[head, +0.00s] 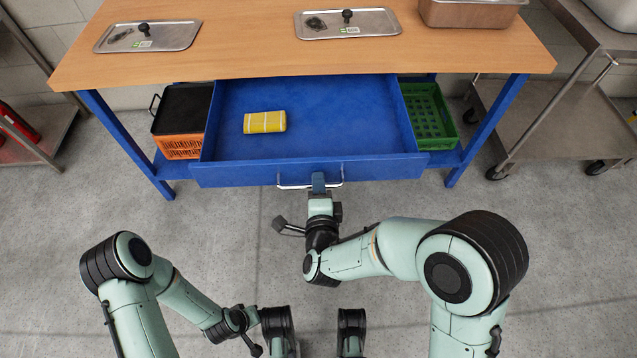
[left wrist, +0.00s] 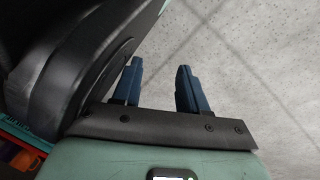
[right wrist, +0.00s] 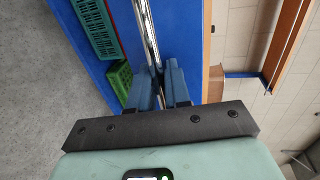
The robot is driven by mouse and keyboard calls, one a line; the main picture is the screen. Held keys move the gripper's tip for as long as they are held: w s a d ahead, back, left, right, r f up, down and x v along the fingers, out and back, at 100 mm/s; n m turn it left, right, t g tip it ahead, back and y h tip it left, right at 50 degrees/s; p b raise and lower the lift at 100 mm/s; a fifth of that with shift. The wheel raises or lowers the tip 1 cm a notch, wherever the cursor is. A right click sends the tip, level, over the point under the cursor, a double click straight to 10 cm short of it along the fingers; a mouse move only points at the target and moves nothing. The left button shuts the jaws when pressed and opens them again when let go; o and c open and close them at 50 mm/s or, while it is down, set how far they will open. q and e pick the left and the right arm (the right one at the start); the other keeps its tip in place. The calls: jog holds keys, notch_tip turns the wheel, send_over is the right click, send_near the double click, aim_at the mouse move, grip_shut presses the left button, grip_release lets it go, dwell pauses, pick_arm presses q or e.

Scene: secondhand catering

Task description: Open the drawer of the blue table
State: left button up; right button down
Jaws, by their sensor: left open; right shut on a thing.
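The blue table's drawer (head: 345,172) is pulled well out from under the wooden top (head: 240,50), and its inside shows. A yellow block-like item (head: 264,122) lies in it, left of the middle. The metal handle (head: 290,186) runs along the drawer front. My right gripper (head: 318,180) is shut on the handle near its middle; the right wrist view shows the handle (right wrist: 148,35) between its fingers (right wrist: 160,85). My left gripper (left wrist: 160,85) is open and empty over the floor, away from the table. In the head view its fingers cannot be made out.
An orange crate (head: 180,147) and a green crate (head: 440,133) stand on the lower shelf either side of the drawer. Two metal lids (head: 165,38) (head: 372,22) and a steel pan (head: 470,12) rest on the tabletop. A steel cart (head: 545,115) stands at right. Floor before the drawer is clear.

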jog(key=c, duration=1.3)
grip_release()
jog(key=shift+a, duration=0.1)
pick_arm(q)
jog(key=s+d+r+g+h+p, duration=0.1)
jog(key=s+d+r+p, duration=0.2)
jog(key=r+p, duration=0.3)
jog(key=s+d+r+m+g+p, duration=0.1)
jog(key=s+d+r+p, duration=0.1)
jog(key=s+r+p, duration=0.4)
notch_tip(320, 180, up, 2)
jog(key=shift+d+g+h, duration=0.4)
pick_arm(e)
jog(key=v, duration=1.3)
jog(key=shift+s, duration=0.2)
